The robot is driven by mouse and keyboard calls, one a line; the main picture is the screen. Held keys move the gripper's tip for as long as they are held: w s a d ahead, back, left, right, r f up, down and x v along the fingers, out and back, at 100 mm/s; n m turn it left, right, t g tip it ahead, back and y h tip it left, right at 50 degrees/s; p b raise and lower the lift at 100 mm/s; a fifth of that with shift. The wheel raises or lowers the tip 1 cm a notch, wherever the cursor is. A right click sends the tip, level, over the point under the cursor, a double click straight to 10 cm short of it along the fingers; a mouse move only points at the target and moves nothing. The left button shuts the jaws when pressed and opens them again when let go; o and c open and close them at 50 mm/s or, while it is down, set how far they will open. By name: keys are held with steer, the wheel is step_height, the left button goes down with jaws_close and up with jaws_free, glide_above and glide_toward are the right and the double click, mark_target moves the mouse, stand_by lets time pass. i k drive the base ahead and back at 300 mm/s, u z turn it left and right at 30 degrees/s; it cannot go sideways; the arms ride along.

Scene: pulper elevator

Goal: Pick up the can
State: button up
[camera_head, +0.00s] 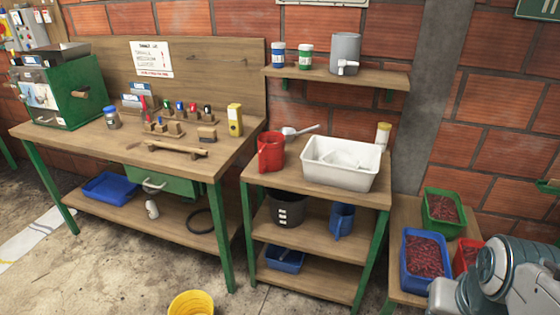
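Several vessels could be the can, and I cannot tell which one is meant. A yellow upright container (235,120) stands at the right end of the left workbench. A grey cylindrical container with a spout or tap (345,54) stands on the wall shelf. A small white container (152,208) is on the workbench's lower shelf. A red jug (271,152) stands on the middle table. Parts of my arm show at the lower right, apart from all of these. My gripper is not visible.
The middle table (255,175) also holds a white basin (340,181). A low table at right (408,210) carries blue and green trays of red contents beside my arm. A yellow bucket (192,303) stands on the floor. The front floor is otherwise largely clear.

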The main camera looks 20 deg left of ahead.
mark_target(271, 155)
steer(key=u, duration=1)
steer(key=i, duration=0.9)
steer(key=u, duration=0.15)
steer(key=k, duration=0.35)
steer(key=u, duration=1.15)
steer(key=i, duration=0.8)
steer(key=z, duration=1.05)
steer(key=i, duration=0.55)
steer(key=z, duration=0.55)
